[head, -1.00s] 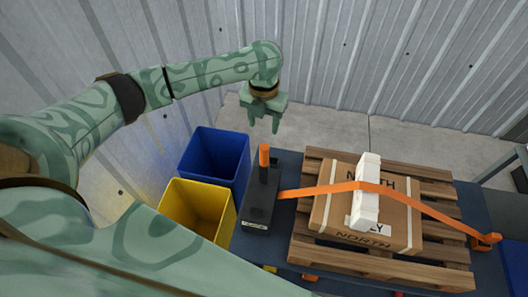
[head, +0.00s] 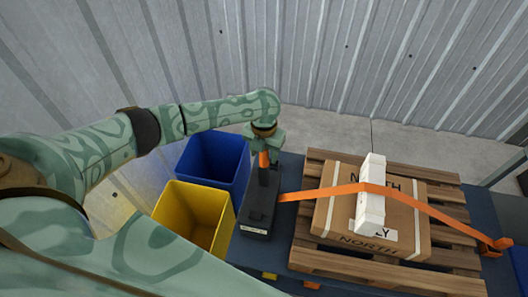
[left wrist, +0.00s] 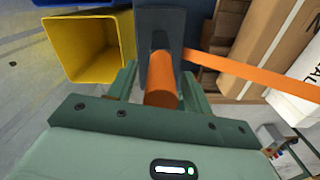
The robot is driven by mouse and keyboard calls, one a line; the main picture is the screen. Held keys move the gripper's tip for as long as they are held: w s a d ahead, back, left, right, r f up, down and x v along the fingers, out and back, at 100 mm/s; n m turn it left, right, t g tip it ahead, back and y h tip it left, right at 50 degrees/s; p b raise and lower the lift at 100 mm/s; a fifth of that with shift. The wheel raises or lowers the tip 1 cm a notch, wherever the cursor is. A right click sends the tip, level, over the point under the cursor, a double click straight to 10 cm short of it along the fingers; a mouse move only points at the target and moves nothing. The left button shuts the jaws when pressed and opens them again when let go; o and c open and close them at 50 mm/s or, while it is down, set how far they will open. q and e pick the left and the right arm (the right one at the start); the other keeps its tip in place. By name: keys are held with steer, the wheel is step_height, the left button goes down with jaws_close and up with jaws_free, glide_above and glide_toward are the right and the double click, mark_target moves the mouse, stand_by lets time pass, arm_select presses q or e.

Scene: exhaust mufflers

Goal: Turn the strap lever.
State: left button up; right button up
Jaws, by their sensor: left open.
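The strap lever is an orange handle (head: 264,159) standing up from a dark grey ratchet base (head: 258,212). An orange strap (head: 325,191) runs from the base over the carton to the right. My left gripper (head: 265,152) is at the top of the lever, and its fingers are open. In the left wrist view the orange lever (left wrist: 163,85) stands between the two green fingers (left wrist: 160,88), with the base (left wrist: 158,22) beyond it. Whether a finger touches the lever cannot be told. My right gripper is not in view.
A carton (head: 330,225) with a white edge protector (head: 370,205) lies on a wooden pallet (head: 440,265). A yellow bin (head: 190,222) and a blue bin (head: 212,165) stand left of the base. A corrugated wall (head: 330,60) is behind.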

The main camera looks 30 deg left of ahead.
arm_select(q)
jaws_close()
steer(key=shift+s+d+r+t+p, duration=0.15)
steer(key=shift+s+t+p, duration=0.35)
steer(key=shift+p, duration=0.3)
steer(key=s+d+f+t+y+p, duration=0.2)
steer(key=s+d+f+t+p, duration=0.1)
steer(key=s+t, duration=0.5)
steer(key=shift+s+f+p, duration=0.8)
steer(key=shift+s+f, duration=0.6)
steer(key=shift+a, duration=0.1)
jaws_free()
steer(key=shift+w, duration=0.1)
